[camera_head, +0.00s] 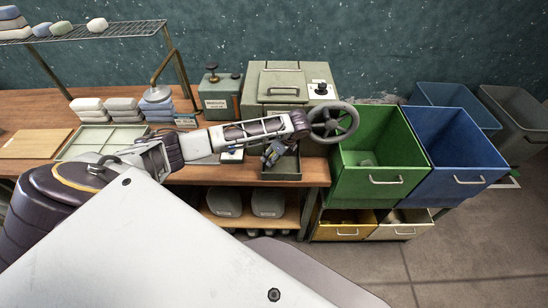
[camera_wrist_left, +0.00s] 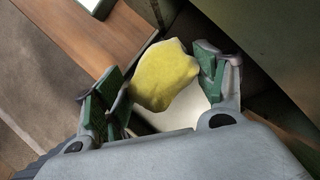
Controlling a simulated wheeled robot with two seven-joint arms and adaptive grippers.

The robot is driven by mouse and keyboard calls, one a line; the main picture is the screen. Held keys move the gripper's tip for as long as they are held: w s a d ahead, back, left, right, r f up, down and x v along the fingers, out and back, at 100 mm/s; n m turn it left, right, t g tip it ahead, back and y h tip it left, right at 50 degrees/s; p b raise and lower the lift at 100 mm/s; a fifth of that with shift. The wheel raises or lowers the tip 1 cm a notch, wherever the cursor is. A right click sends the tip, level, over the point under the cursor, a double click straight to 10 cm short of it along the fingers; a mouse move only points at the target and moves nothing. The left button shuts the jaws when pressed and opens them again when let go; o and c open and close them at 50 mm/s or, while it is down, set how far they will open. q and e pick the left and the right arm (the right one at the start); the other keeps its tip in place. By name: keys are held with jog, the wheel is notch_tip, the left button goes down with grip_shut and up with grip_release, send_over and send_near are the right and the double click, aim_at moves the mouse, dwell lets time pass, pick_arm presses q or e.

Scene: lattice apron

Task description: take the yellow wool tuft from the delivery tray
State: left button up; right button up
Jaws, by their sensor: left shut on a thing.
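My left gripper (camera_head: 272,156) points down at the grey tray (camera_head: 281,177) at the right end of the bench. In the left wrist view, its green-padded fingers (camera_wrist_left: 162,76) are shut on the yellow wool tuft (camera_wrist_left: 165,72), a lumpy soft piece. A pale cream thing (camera_wrist_left: 182,108) shows just under the tuft; I cannot tell what it is. In the head view the tuft is hidden by the gripper and arm. My right gripper is not in view.
A green bin (camera_head: 375,165) and a blue bin (camera_head: 455,150) stand right of the bench. A beige box machine (camera_head: 277,85) with a handwheel (camera_head: 333,121) stands behind my arm. A pale sectioned tray (camera_head: 108,138) and folded stacks lie at left.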

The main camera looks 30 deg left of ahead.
pick_arm(q)
jog(key=shift+r, duration=0.6)
jog(key=s+a, duration=0.2)
jog(key=s, duration=0.2)
jog(key=s+a+b, duration=0.1)
jog(key=s+a, duration=0.2)
jog(key=s, duration=0.1)
jog(key=s+a+b, duration=0.1)
jog(key=s+a, duration=0.2)
jog(key=s, duration=0.1)
jog(key=shift+s+f, duration=0.1)
jog(key=shift+s, duration=0.3)
jog(key=shift+s+a, duration=0.35)
jog(key=shift+s, duration=0.3)
jog(key=shift+s+a, duration=0.35)
jog(key=shift+s, duration=0.25)
